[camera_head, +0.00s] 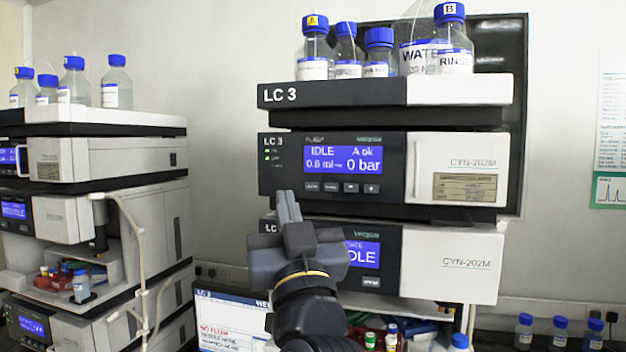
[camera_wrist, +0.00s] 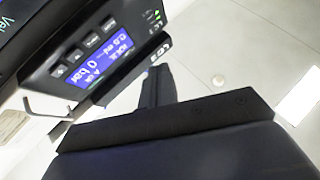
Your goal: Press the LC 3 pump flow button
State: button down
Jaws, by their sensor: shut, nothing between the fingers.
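The LC 3 pump (camera_head: 335,165) is the upper dark-fronted module of the right stack, under the LC 3 tray. Its blue display (camera_head: 343,160) reads IDLE, A ok, 0 bar. A row of small buttons (camera_head: 341,187) sits below the display; their labels are too small to read surely. The wrist view shows the same display (camera_wrist: 98,68) and buttons (camera_wrist: 83,48), rotated. My gripper (camera_head: 288,204) is shut and empty, in front of the pump's lower left, left of the buttons in the head view. The wrist view shows its fingers (camera_wrist: 157,75); contact cannot be told.
A second module (camera_head: 450,262) sits below the pump, partly hidden by my gripper. Bottles with blue caps (camera_head: 379,55) stand on the LC 3 tray (camera_head: 330,94). Another instrument stack (camera_head: 105,160) stands left. A monitor (camera_head: 232,320) is low beside my arm.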

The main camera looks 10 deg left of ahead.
jog(key=shift+r, duration=0.1)
jog(key=shift+w, duration=0.1)
send_near(306, 176)
notch_tip(306, 176, up, 3)
jog(key=a, duration=0.2)
jog(key=shift+w+a, duration=0.2)
jog(key=shift+w, duration=0.9)
dwell(1.3)
jog(key=shift+w+b, duration=0.3)
jog(key=shift+w, duration=0.1)
jog(key=shift+w+d, duration=0.1)
jog(key=shift+w, duration=0.35)
dwell(0.5)
jog(key=shift+s, duration=0.1)
jog(key=shift+s+b, duration=0.6)
jog(key=shift+s, duration=0.15)
